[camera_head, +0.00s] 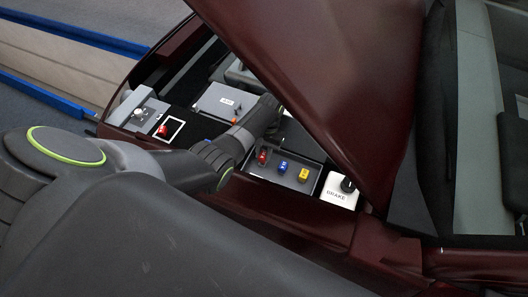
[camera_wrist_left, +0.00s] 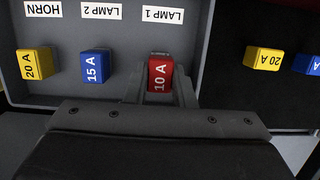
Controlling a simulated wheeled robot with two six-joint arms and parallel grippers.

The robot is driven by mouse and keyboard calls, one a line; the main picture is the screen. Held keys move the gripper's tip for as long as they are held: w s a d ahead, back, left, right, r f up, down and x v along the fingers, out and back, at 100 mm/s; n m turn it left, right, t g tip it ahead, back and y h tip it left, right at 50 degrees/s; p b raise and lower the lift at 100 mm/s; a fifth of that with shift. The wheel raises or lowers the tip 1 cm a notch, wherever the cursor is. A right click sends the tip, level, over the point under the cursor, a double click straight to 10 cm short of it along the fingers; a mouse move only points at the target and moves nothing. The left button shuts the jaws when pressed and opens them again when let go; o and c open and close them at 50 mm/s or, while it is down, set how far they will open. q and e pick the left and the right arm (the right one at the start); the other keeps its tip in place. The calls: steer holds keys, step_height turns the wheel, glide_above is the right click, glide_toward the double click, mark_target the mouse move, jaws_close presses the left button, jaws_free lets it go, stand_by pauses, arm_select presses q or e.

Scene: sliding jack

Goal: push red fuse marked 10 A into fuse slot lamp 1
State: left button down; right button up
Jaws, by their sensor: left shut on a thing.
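In the left wrist view a red fuse marked 10 A (camera_wrist_left: 160,76) is between the fingers of my left gripper (camera_wrist_left: 160,88), which is shut on it. The fuse is in line with the LAMP 1 label (camera_wrist_left: 162,15) of the grey fuse box (camera_wrist_left: 215,35). The lamp 1 slot is hidden behind the fuse and fingers; I cannot tell how deep the fuse sits. My right gripper is not in view.
Beside the held fuse are a blue 15 A fuse (camera_wrist_left: 95,66) under LAMP 2 and a yellow 20 A fuse (camera_wrist_left: 37,64) under HORN. A dark tray at right holds another yellow fuse (camera_wrist_left: 263,58). The dark red hood (camera_head: 310,75) overhangs the arm. A BRAKE cap (camera_head: 338,190) stands at right.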

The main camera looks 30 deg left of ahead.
mark_target(264, 154)
arm_select(q)
steer(key=shift+p, duration=0.5)
stand_by(0.9)
steer(key=shift+b+x, duration=0.7)
steer(key=shift+x, duration=0.1)
steer(key=c, duration=1.1)
jaws_free()
steer(key=shift+w+f, duration=0.1)
steer(key=shift+w, duration=0.15)
steer(key=shift+c, duration=0.2)
steer(key=shift+r, duration=0.75)
steer(key=shift+s+r+p+v, duration=0.15)
steer(key=shift+s+v, duration=0.2)
steer(key=shift+v, duration=1.05)
steer(key=shift+s+p+v, duration=0.15)
steer(key=shift+s+v, duration=0.2)
steer(key=shift+v, duration=1.05)
steer(key=shift+s+r+p+v, duration=0.15)
steer(key=shift+s+v, duration=0.15)
steer(key=shift+v, duration=1.1)
steer(key=shift+s+d+f, duration=0.1)
steer(key=shift+f, duration=0.05)
